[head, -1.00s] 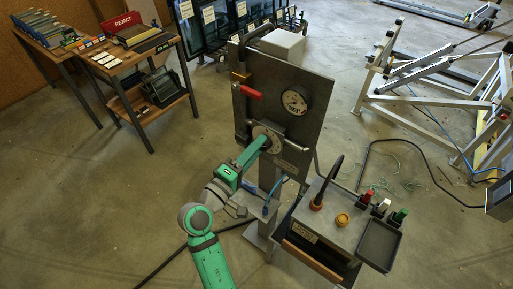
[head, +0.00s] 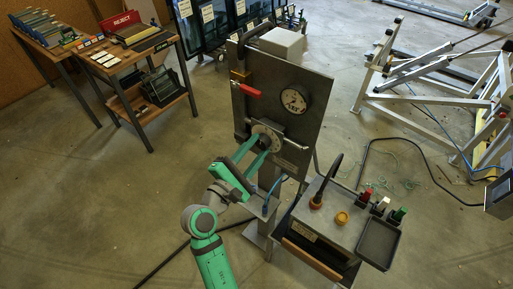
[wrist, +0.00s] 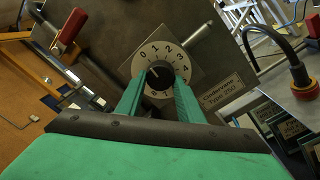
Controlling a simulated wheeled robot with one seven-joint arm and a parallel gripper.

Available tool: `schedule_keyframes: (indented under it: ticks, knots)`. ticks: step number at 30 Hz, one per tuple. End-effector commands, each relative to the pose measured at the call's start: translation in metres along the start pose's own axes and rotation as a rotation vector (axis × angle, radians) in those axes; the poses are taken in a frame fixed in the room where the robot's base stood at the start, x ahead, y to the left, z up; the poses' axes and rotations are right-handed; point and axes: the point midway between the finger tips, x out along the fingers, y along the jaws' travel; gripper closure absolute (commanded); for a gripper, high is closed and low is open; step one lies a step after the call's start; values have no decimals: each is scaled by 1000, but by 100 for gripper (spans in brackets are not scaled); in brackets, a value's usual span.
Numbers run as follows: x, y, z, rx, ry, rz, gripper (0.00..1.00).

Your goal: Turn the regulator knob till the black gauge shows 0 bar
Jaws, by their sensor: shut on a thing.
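The regulator knob (wrist: 160,74) is black and sits at the middle of a pale numbered dial (wrist: 148,54). A light mark shows on its face, but I cannot tell which number it points to. My gripper (wrist: 161,82) is shut on the knob, one green finger on each side. In the head view the green fingers of my gripper (head: 262,146) reach the dial on the upright grey panel (head: 318,118).
A red lever handle (head: 250,93) is above the knob, left of the gauge. A control box (head: 325,222) with coloured plugs and a tray (head: 378,243) stands at the lower right. A wooden bench (head: 125,62) is at the back left. The floor at left is clear.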

Motion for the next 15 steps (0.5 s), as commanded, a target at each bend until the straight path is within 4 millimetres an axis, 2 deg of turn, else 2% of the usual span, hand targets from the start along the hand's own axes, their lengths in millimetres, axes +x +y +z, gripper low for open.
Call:
schedule_keyframes:
  ticks: [6,15]
  knots:
    - [1,-1,0,-86,6,-4,88]
    - [1,-1,0,-126,9,-4,88]
